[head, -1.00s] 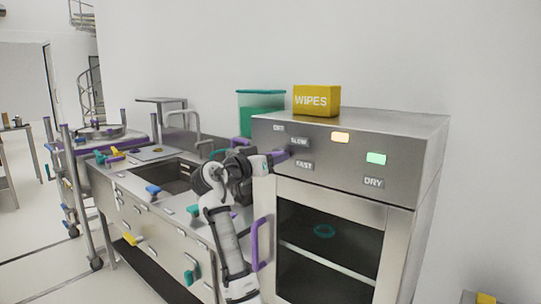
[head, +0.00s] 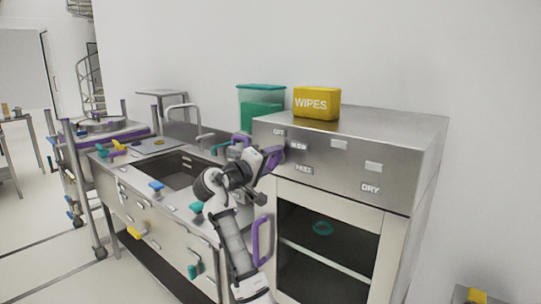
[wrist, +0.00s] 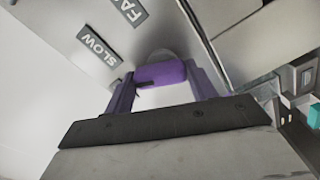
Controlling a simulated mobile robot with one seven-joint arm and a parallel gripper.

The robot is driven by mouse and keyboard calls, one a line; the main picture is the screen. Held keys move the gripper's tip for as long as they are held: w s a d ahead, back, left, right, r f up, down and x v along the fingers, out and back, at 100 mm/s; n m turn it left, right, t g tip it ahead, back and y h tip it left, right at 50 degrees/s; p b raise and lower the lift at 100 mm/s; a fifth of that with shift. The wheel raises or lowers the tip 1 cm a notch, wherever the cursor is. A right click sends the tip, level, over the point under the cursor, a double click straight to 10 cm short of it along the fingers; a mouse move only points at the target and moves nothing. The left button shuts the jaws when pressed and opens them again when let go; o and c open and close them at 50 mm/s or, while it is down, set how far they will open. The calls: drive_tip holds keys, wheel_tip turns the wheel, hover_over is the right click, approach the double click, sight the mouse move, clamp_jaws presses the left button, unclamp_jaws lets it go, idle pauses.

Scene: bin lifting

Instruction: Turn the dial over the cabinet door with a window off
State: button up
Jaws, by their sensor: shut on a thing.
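The dial (wrist: 160,73) is a purple bar knob on a round grey base, seen in the wrist view on the steel panel. It sits beside the SLOW label (wrist: 99,46) and the FAST label (wrist: 131,8). My gripper (wrist: 159,78) is shut on the dial, with one finger on each side. In the head view my gripper (head: 272,158) is at the left end of the panel (head: 345,165), below the OFF label, and hides most of the dial. The cabinet door with a window (head: 330,246) is below the panel, shut. Both indicator lamps (head: 339,144) look grey and unlit.
A yellow WIPES box (head: 317,103) and a green container (head: 261,108) stand behind the panel's top edge. A sink counter (head: 180,170) with colored handles is at the left. A purple door handle (head: 261,241) sticks out below my gripper.

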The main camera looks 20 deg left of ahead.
drive_tip(key=n+p, duration=0.2)
drive_tip(key=n, duration=0.2)
drive_tip(key=shift+a+n+p, duration=0.1)
drive_tip(key=shift+n+p, duration=0.2)
drive_tip(key=shift+p, duration=0.1)
drive_tip(key=shift+f, duration=0.1)
drive_tip(key=o, duration=1)
drive_tip(key=b+v, duration=0.4)
drive_tip(key=v, duration=0.9)
drive_tip(key=shift+s+a+b, duration=0.1)
drive_tip(key=shift+s+b, duration=0.3)
